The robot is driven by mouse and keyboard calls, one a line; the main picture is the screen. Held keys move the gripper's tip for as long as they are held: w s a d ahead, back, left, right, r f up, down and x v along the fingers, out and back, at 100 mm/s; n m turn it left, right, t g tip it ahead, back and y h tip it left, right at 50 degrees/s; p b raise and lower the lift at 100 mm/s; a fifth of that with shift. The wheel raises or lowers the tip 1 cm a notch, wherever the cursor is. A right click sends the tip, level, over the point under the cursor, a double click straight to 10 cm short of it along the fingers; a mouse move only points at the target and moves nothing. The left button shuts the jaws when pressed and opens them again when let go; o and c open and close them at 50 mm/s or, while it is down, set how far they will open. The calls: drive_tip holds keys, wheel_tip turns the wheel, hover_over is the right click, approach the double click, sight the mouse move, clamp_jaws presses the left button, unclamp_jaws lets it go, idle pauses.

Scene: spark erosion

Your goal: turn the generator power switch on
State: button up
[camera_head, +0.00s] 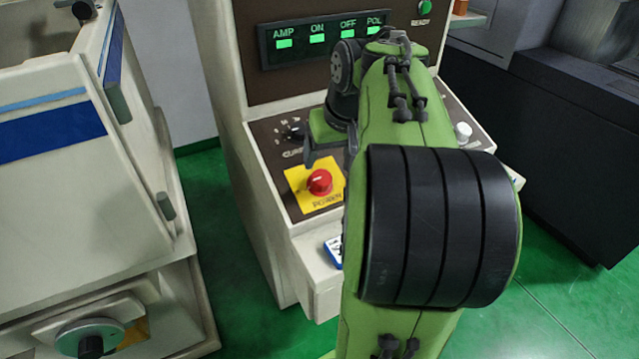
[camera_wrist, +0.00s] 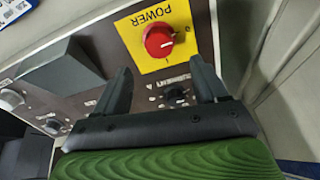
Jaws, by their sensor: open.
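The generator power switch is a red round knob (camera_head: 320,182) on a yellow plate (camera_head: 299,180) on the sloped dark panel of the cream cabinet. In the wrist view the red knob (camera_wrist: 159,41) sits on its yellow plate marked POWER (camera_wrist: 137,22), upside down in the picture. My gripper (camera_wrist: 160,78) is open, and its two dark fingers point toward the knob. The knob appears just beyond the fingertips and between their lines. I cannot tell the exact gap. In the head view my gripper (camera_head: 308,150) is above the panel, partly hidden by my green arm.
A black current knob (camera_wrist: 174,95) sits close to the power switch on the same panel. A dark raised block (camera_wrist: 62,70) stands beside it. The generator display (camera_head: 318,38) shows green lights above. A cream machine (camera_head: 60,200) stands at left, with green floor (camera_head: 222,220) between.

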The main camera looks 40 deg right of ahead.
sight(322, 177)
drive_tip(key=b+x, duration=0.2)
drive_tip(key=x, duration=0.6)
drive_tip(key=shift+f, duration=0.15)
drive_tip(key=c, duration=1.1)
drive_tip(key=shift+o, duration=0.2)
